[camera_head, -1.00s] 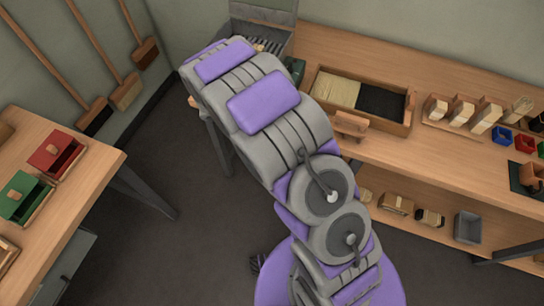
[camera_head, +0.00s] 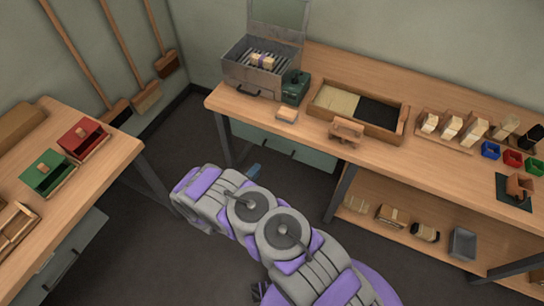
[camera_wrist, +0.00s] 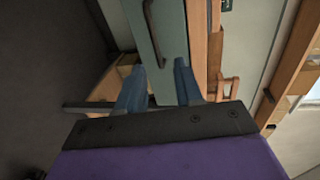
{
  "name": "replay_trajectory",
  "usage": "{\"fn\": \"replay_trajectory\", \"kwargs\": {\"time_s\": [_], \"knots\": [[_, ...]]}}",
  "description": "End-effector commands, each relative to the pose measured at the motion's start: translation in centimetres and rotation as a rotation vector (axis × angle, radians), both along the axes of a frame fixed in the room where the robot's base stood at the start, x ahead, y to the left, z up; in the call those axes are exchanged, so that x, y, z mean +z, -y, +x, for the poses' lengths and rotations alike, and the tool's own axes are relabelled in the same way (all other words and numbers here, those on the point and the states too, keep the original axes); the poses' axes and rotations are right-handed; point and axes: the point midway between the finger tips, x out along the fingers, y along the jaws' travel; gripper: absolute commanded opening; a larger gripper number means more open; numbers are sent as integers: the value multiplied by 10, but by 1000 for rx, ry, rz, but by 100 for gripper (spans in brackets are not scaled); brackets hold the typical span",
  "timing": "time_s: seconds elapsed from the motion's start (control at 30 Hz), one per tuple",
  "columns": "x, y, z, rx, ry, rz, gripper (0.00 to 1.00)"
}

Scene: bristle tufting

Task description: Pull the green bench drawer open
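The green bench drawer (camera_head: 305,152) is a pale grey-green front under the top of the back bench, with a dark bar handle (camera_head: 278,143). It looks shut. In the wrist view the drawer front (camera_wrist: 172,30) stands ahead, with its handle (camera_wrist: 152,35) just beyond the fingertips and slightly left of the middle between them. My gripper (camera_wrist: 158,72) is open, with two blue fingers apart and nothing between them. In the head view my gripper (camera_head: 252,170) is low in front of the drawer, apart from the handle; its fingers are partly hidden by my arm.
The back bench (camera_head: 225,98) carries a metal box (camera_head: 240,72), a green block-like device (camera_head: 296,88) and a two-part tray (camera_head: 403,128). A bench leg (camera_head: 342,192) stands right of the drawer. The left bench (camera_head: 105,180) has another grey-green drawer (camera_head: 85,240). Dark floor between is clear.

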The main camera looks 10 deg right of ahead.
Motion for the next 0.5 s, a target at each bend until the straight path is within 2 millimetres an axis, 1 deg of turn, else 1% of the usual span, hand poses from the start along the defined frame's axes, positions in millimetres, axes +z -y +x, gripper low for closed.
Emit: {"fn": "replay_trajectory", "kwargs": {"time_s": [0.03,0.1,0.23,0.37,0.5], "knots": [[-6,-3,-2,19,-15,-11,35],[-11,-6,-2,37,-27,-19,35],[-15,-2,2,44,-32,-21,35],[-19,7,15,41,-30,-21,35],[-25,21,36,39,-29,-24,35]]}}
